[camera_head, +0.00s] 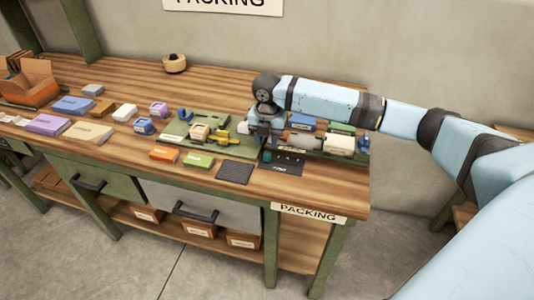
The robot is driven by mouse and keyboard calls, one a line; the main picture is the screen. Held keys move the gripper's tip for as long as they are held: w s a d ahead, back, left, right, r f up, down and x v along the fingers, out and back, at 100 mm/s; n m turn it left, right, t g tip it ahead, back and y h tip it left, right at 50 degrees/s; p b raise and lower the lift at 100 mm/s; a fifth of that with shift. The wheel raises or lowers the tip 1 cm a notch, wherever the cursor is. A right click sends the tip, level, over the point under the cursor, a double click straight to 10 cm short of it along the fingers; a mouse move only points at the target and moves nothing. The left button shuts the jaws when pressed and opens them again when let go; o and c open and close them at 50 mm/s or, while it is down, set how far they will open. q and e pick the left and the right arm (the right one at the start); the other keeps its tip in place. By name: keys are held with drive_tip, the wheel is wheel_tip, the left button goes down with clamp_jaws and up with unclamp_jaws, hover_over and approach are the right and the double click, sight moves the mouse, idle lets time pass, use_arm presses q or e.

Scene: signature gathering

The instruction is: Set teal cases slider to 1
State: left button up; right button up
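A small black panel (290,168) with tiny light marks lies near the front right of the wooden workbench; it may be the slider panel. Its sliders and labels are too small to read, so I cannot tell which one is for the teal cases or where it is set. My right gripper (266,152) points down at the panel's left end, and it and the wrist hide part of it. I cannot tell whether its fingers are open or touch anything. My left gripper is not in view.
A dark ribbed mat (235,172), an orange block (163,154) and a green block (198,160) lie left of the panel. A green-based machine (342,144) stands close behind it.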

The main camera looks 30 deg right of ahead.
sight(270, 154)
drive_tip(key=shift+f, duration=2.8)
clamp_jaws()
drive_tip(key=shift+s+d+r+p, duration=0.15)
drive_tip(key=shift+s+d+p, duration=0.15)
drive_tip(key=shift+p, duration=0.25)
drive_tip(key=shift+s+d+p, duration=0.6)
drive_tip(key=shift+s+p, duration=0.15)
drive_tip(key=shift+p, duration=0.15)
drive_tip(key=shift+s+d, duration=0.1)
drive_tip(key=shift+s, duration=0.05)
unclamp_jaws()
